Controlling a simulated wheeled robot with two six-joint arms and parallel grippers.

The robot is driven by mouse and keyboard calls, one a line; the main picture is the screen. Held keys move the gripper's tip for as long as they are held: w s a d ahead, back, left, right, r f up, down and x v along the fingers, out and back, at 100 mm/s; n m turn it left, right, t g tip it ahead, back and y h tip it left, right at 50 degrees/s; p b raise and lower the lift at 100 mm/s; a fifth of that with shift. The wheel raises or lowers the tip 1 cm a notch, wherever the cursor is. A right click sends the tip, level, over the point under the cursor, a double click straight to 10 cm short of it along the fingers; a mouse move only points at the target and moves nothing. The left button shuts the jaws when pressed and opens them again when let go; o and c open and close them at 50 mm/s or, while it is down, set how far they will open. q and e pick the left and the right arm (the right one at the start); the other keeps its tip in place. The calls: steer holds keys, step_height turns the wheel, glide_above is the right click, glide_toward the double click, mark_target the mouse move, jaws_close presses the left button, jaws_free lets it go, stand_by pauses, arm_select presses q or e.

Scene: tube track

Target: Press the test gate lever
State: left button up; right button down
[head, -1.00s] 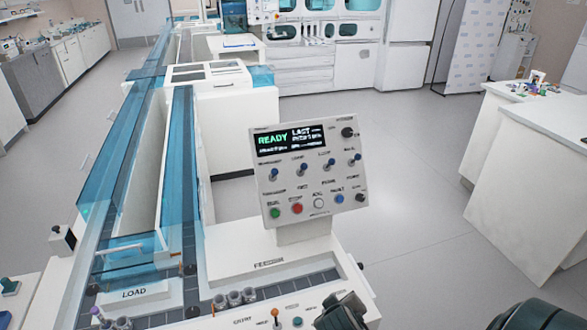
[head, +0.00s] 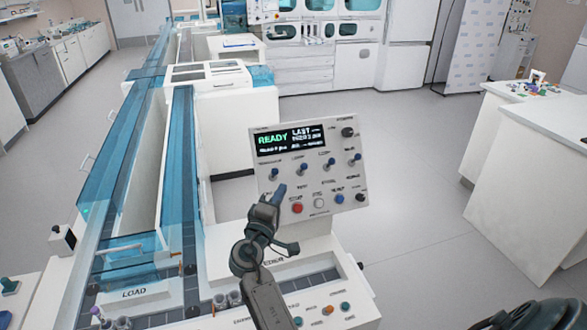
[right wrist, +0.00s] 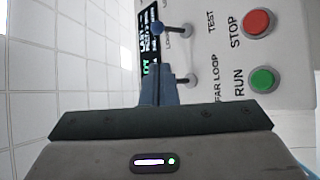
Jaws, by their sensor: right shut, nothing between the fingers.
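The control panel (head: 262,215) stands tilted on the white bench, with a row of blue-tipped levers and buttons. My right gripper (head: 278,192) is shut and empty at the panel's lower left. In the right wrist view my gripper (right wrist: 158,68) points at the panel. One lever (right wrist: 183,80) near the FAR LOOP label is partly hidden behind the fingertips. Another lever (right wrist: 176,30), near the label TEST, stands clear of the fingers. I cannot tell whether the fingertips touch a lever. My left gripper is not in view.
The red STOP button (right wrist: 257,22) and green RUN button (right wrist: 263,80) sit close by. The panel's screen (head: 290,140) reads READY. A blue-covered track (head: 178,150) runs along the left. Several tubes stand at the bench's front. The floor to the right is clear.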

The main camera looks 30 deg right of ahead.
mark_target(303, 169)
stand_by(0.3)
steer(key=p+x, duration=0.5)
steer(key=x, duration=0.5)
